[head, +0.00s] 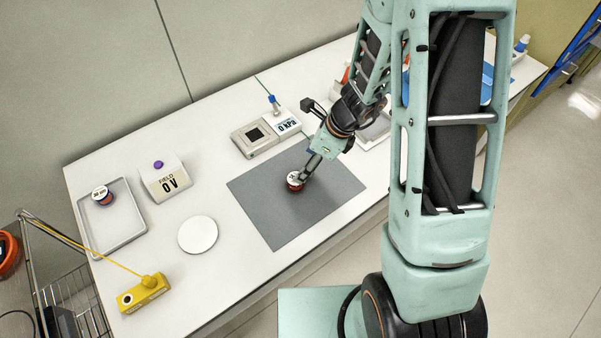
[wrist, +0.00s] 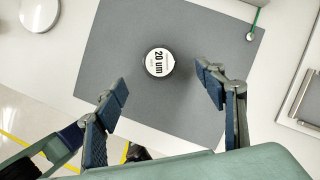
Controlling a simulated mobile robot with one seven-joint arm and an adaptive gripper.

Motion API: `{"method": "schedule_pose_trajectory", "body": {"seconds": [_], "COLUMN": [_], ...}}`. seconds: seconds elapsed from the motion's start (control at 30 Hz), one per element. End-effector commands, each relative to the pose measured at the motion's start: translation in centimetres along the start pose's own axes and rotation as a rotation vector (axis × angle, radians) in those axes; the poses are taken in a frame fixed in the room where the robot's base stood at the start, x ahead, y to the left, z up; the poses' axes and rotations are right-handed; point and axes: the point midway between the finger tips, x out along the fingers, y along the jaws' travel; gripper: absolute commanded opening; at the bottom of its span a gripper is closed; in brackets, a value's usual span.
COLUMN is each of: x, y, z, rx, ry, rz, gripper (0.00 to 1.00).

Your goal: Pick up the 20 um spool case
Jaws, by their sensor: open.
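The 20 um spool case (wrist: 160,62) is a small round case with a white, black-lettered label on top and a dark rim. It stands on the grey mat, label up. In the head view the case (head: 295,180) shows reddish sides and is partly covered by my gripper (head: 307,178). In the wrist view my gripper (wrist: 165,92) is open, its two blue-padded fingers spread wide. The case lies between and slightly beyond the fingertips, with clear gaps on both sides. I cannot tell the gripper's exact height above the mat.
Another spool case (head: 102,195) stands in a tray (head: 118,232) at left. A field meter (head: 165,180), a white disc (head: 198,235), a yellow device (head: 142,294) and a pressure display (head: 287,124) stand around the mat.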

Motion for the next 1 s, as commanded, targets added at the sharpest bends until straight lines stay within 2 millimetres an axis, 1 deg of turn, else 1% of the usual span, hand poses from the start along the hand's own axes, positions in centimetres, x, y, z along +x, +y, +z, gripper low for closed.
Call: {"method": "schedule_pose_trajectory", "body": {"seconds": [0.03, 0.2, 0.3, 0.47, 0.73, 0.83, 1.0], "x": [0.9, 3.8, 4.8, 5.8, 9.6, 10.3, 10.4], "y": [0.2, 0.1, 0.1, 0.1, 0.2, 0.1, 0.1], "z": [-0.1, -0.1, -0.1, -0.1, -0.4, -0.3, -0.3], "rx": [0.006, 0.003, 0.001, 0.001, 0.0, 0.0, -0.002], "ry": [0.0, 0.0, 0.0, 0.0, 0.0, -0.001, 0.0], "rz": [0.004, 0.003, 0.002, 0.002, 0.002, 0.0, -0.001], "gripper": [0.64, 0.64, 0.64, 0.64, 0.64, 0.64, 0.64]}}
